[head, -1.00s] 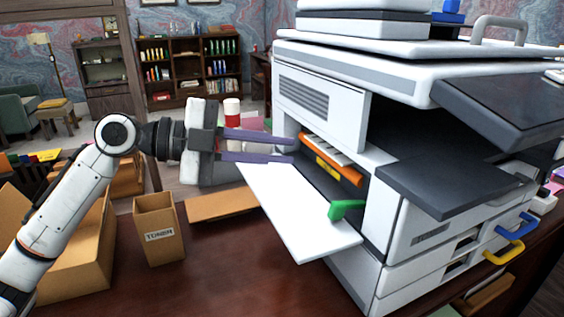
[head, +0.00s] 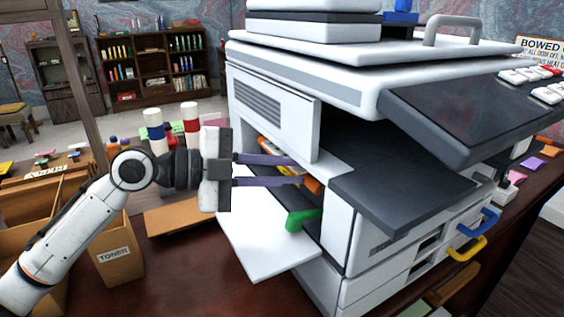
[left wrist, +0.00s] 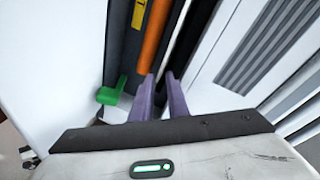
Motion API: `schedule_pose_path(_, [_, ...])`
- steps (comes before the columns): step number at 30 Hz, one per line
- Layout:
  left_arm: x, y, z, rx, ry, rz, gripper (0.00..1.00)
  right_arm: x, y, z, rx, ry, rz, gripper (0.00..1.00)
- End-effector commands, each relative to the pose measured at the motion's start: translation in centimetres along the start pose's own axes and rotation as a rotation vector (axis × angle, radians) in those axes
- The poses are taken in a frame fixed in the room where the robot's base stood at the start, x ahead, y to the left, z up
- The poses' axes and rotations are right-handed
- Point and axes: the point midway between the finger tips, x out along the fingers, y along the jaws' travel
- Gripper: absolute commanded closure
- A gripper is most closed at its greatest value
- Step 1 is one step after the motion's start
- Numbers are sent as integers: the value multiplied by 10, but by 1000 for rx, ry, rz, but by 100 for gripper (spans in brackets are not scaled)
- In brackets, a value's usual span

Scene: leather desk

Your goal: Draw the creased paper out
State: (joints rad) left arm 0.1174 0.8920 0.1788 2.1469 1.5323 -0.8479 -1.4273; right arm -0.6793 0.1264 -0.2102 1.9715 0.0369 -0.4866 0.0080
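The white printer (head: 275,110) has its left side panel (head: 265,245) folded down, baring a dark opening. Inside are an orange roller (head: 312,186) with a yellow label and a green lever (head: 302,219). The roller (left wrist: 153,40) and lever (left wrist: 108,96) also show in the left wrist view. My left gripper (head: 300,171) is open, its two purple fingers apart and reaching into the opening at the roller. In the left wrist view its fingertips (left wrist: 160,75) are near the roller with a dark gap between them. I cannot clearly make out the creased paper; the fingers hide part of the opening.
A dark panel (head: 400,185) juts from the printer's front above drawers with blue and yellow handles. A toner box (head: 118,250) and other cardboard boxes stand at the left. Red and blue banded bottles stand behind my left gripper. The brown desk in front is mostly clear.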

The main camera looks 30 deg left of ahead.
Motion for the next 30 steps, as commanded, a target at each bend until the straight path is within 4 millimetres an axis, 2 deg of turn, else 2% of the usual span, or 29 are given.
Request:
schedule_pose_path(8, [0, 0, 0, 0, -1, -1, 86, -1, 0, 3, 2, -5, 1, 80])
schedule_pose_path(10, [0, 0, 0, 0, -1, -1, 97, -1, 0, 3, 2, -6, 1, 80])
schedule_pose_path(11, [0, 0, 0, 0, -1, -1, 100, -1, 0, 3, 2, -6, 1, 80])
schedule_pose_path(20, [-1, 2, 1, -1, -2, 0, 100, 0, 1, 6, 2, -8, 1, 80])
schedule_pose_path(30, [-25, 12, 1, -3, -3, 2, 100, 15, 0, 19, -6, -11, -4, 80])
